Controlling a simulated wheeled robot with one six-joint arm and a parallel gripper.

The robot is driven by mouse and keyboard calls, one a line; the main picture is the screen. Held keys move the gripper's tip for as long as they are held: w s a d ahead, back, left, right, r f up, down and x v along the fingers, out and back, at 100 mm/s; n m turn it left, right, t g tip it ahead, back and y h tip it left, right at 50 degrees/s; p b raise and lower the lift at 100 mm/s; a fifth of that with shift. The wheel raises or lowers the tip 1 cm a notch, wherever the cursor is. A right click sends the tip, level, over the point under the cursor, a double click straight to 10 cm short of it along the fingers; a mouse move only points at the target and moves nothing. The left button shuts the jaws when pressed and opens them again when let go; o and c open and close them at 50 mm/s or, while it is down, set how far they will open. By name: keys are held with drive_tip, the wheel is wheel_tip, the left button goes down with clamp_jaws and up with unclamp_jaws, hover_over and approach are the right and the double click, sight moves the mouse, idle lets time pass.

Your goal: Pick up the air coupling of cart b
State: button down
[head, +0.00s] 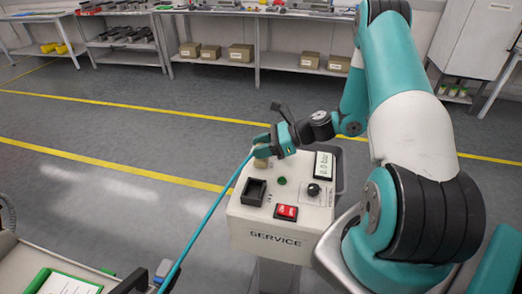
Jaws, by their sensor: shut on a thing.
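My gripper (268,144) is shut at the far left corner of the SERVICE box (268,228). The end of a blue hose (214,205) runs into the jaws, where the air coupling is held; the fingers largely hide the coupling. The hose slants down to the lower left, past the front of the box, towards the cart (25,262) at the lower left edge. A small tan part (261,162) shows just under the jaws; I cannot tell whether it touches the coupling. No letter shows on the visible part of the cart.
The box top carries a black open holder (254,191), a green button (281,181), a red switch (286,212), a black knob (314,190) and a pressure display (324,165). Shelves with cartons (241,53) stand far back. Open floor with yellow lines lies between.

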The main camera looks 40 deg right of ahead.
drive_tip(key=shift+r, duration=0.15)
wheel_tip(320, 180, up, 23)
drive_tip(key=p, duration=0.6)
idle(0.4)
